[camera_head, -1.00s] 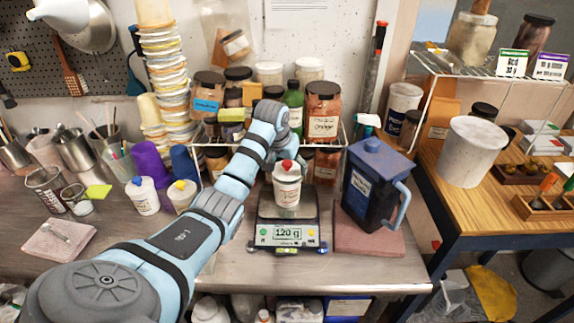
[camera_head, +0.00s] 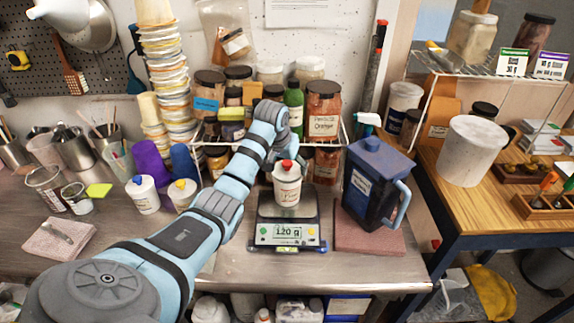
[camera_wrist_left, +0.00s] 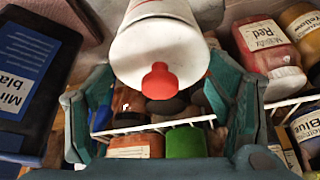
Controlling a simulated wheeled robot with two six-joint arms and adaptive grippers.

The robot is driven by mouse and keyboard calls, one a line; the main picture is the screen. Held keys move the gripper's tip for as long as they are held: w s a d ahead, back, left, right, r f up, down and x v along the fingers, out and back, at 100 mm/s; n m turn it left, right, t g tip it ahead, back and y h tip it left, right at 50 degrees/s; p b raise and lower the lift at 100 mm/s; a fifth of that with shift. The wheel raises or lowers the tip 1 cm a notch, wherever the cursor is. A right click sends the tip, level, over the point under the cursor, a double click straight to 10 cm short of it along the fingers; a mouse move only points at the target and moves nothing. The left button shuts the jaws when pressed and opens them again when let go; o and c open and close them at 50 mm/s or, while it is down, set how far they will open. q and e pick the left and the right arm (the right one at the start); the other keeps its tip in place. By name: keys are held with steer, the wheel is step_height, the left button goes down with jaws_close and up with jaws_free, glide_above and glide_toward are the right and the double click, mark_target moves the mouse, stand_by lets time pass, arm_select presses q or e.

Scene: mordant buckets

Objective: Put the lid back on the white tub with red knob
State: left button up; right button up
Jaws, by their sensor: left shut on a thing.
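The white tub with red knob (camera_head: 288,194) stands upright on the scale (camera_head: 287,235), which reads 120 g. Its white lid (camera_head: 286,174) with the red knob is at the top of the tub; I cannot tell if it is fully seated. My left gripper (camera_head: 285,163) reaches over from behind and is shut on the lid. In the left wrist view the red knob (camera_wrist_left: 159,82) and white lid lie between the teal fingers, with a red line around the white body above. The fingertips are partly hidden in the head view. My right gripper is not in view.
A dark blue-lidded jug (camera_head: 372,185) stands close right of the scale. White tubs with a blue knob (camera_head: 143,196) and a yellow knob (camera_head: 182,196) stand to the left. A rack of jars (camera_head: 323,115) is close behind. The steel bench front is clear.

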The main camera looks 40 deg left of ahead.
arm_select(q)
steer(key=o, duration=1)
steer(key=shift+c, duration=0.2)
steer(key=shift+o, duration=0.2)
steer(key=shift+r, duration=3.5)
jaws_close()
steer(key=shift+f, duration=0.25)
